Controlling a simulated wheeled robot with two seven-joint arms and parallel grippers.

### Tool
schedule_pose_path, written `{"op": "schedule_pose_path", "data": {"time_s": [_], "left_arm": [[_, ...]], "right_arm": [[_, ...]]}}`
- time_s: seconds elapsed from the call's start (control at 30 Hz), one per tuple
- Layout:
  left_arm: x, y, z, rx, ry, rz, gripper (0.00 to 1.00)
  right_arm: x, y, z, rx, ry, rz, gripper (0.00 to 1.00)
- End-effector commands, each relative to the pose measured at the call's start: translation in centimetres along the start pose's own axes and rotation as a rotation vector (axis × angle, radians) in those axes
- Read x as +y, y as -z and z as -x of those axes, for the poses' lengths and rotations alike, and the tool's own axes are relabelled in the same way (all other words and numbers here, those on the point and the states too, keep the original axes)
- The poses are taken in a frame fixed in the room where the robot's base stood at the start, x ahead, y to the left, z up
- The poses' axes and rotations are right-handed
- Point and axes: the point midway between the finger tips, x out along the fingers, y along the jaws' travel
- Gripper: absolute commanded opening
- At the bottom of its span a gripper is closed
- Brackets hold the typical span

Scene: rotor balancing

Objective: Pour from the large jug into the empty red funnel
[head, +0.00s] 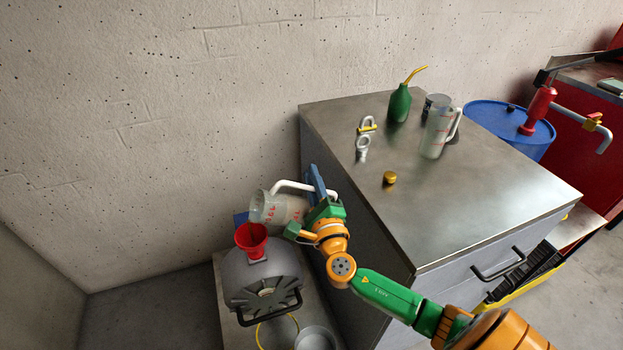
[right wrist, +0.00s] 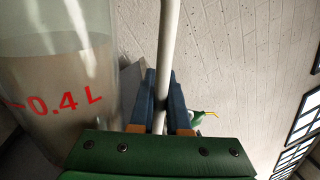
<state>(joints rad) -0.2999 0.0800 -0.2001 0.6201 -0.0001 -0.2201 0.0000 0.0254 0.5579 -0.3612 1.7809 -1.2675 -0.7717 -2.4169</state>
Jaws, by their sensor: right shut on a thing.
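My right gripper (head: 317,184) is shut on the white handle of a clear jug (head: 276,208) with red markings. In the right wrist view the fingers (right wrist: 161,108) close around the handle, beside the jug wall (right wrist: 60,75) marked 0.4 L. In the head view the jug is tipped far over, its mouth to the left, just above the red funnel (head: 252,238). The funnel stands upright in the top of a grey rounded housing (head: 262,277). I see no stream between them, and the funnel's inside is too small to judge. My left gripper is not in view.
A steel-topped cabinet (head: 450,205) stands right of the funnel. On it are another clear jug (head: 436,134), a green oil can (head: 399,105), a brass-coloured cap (head: 389,178) and small metal parts. A metal bowl (head: 315,338) sits below the housing. The wall is behind.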

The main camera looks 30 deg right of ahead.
Motion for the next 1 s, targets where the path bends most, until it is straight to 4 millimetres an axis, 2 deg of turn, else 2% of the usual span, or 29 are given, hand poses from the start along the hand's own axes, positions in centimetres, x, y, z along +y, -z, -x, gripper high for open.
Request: {"op": "schedule_pose_path", "data": {"time_s": [0.07, 1.0], "left_arm": [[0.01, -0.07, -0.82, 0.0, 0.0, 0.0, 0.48], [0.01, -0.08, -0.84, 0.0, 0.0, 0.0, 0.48]], "right_arm": [[-0.02, 0.43, -0.05, -0.009, 0.004, 0.032, 0.0], [-0.87, -0.04, -0.19, -0.017, 0.003, 0.086, 0.0]]}}
